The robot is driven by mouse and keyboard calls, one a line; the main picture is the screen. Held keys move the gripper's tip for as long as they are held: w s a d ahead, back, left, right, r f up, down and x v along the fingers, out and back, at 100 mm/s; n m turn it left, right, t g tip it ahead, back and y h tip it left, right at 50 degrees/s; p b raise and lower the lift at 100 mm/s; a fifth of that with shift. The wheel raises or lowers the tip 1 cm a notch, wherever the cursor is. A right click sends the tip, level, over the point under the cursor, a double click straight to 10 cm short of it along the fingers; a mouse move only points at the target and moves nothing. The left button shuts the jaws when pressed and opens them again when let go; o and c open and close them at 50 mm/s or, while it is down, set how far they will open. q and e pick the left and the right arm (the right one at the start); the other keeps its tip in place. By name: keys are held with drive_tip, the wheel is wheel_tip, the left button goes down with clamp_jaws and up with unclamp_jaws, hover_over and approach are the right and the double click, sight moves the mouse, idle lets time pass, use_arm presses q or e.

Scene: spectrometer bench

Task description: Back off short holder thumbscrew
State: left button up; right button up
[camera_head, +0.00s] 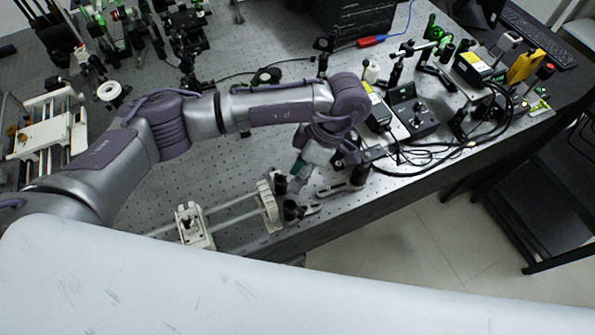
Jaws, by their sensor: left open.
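My left gripper (299,178) hangs from the arm that comes in from the left. It points down at a group of small black posts and holders (291,208) near the table's front edge. Its fingers are small and dark here and look empty. I cannot tell whether they touch a holder. The thumbscrew on the short holder is too small to make out. A slotted metal base (336,191) lies just right of the gripper. My right gripper is not in view.
A white rail assembly (194,226) stands left of the posts. A controller box (411,117) with loose black cables stands at the right. Bare perforated table (225,172) lies under my left arm. The table's front edge is close to the posts.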

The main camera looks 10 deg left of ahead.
use_arm(q)
drive_tip(key=shift+f, duration=0.1)
clamp_jaws()
idle(0.3)
drive_tip(key=t+b, duration=0.1)
drive_tip(key=b, duration=0.1)
drive_tip(key=t+b, duration=0.2)
drive_tip(key=s+n+t+b, duration=0.1)
drive_tip(key=b, duration=0.1)
drive_tip(key=shift+f+t+b, duration=0.25)
drive_tip(key=shift+t+b, duration=0.05)
drive_tip(key=shift+b, duration=0.1)
drive_tip(key=shift+s+r+t+y+b, duration=0.1)
drive_tip(key=shift+s+t+y+b, duration=0.1)
drive_tip(key=shift+t+b, duration=0.4)
drive_tip(key=shift+s+r+t+y+b, duration=0.1)
drive_tip(key=shift+t+y+b, duration=0.1)
drive_tip(key=shift+t+b, duration=0.4)
unclamp_jaws()
